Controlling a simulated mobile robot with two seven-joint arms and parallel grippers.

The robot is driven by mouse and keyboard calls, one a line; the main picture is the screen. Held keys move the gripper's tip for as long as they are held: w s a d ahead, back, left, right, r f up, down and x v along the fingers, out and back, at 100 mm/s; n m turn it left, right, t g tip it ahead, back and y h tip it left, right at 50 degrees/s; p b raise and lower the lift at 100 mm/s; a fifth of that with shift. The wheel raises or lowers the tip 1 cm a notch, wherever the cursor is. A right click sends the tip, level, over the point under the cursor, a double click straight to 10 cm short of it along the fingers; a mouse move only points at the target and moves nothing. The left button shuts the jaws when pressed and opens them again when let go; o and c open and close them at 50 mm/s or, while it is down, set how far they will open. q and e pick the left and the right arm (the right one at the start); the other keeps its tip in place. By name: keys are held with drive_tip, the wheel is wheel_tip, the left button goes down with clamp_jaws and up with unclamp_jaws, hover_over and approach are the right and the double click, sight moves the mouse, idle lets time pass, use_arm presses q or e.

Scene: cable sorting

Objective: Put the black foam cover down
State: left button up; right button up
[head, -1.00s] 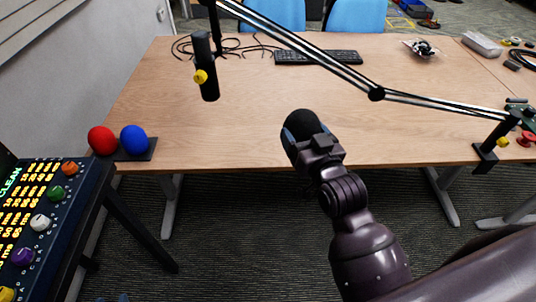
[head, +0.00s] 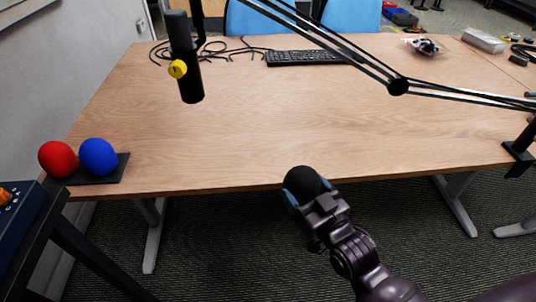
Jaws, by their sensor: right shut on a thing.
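The black foam cover (head: 302,184) is a round dark piece held at the tip of my right gripper (head: 310,198). The gripper is shut on it, and its blue-grey fingers show at the cover's sides. In the picture the cover overlaps the front edge of the wooden table (head: 270,125); its exact height above the table cannot be told. My left gripper is not in view.
A red foam ball (head: 57,159) and a blue one (head: 99,157) sit on a black base at the left corner. A keyboard (head: 305,58) and cables lie at the back. The table's middle is clear.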

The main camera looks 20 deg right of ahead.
drive_tip(key=w, duration=0.3)
drive_tip(key=w+a+b, duration=0.1)
drive_tip(key=w, duration=0.6)
drive_tip(key=shift+w+a+f+b, duration=0.15)
drive_tip(key=shift+w+b, duration=0.05)
drive_tip(key=shift+b, duration=0.1)
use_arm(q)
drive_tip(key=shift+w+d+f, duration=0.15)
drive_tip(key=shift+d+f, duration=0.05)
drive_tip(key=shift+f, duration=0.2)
use_arm(e)
drive_tip(key=shift+w, duration=0.7)
drive_tip(key=w, duration=0.1)
drive_tip(key=w+b, duration=0.1)
drive_tip(key=w, duration=0.1)
drive_tip(key=shift+w+a+f, duration=0.25)
drive_tip(key=shift+w+f, duration=0.15)
drive_tip(key=shift+s+f+b, duration=0.1)
drive_tip(key=shift+f+b, duration=0.25)
drive_tip(key=shift+f, duration=0.05)
drive_tip(key=shift+r, duration=0.2)
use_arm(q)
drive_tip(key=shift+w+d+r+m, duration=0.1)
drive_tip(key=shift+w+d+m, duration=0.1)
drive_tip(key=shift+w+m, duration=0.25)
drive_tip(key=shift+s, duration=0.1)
use_arm(e)
drive_tip(key=shift+f, duration=0.15)
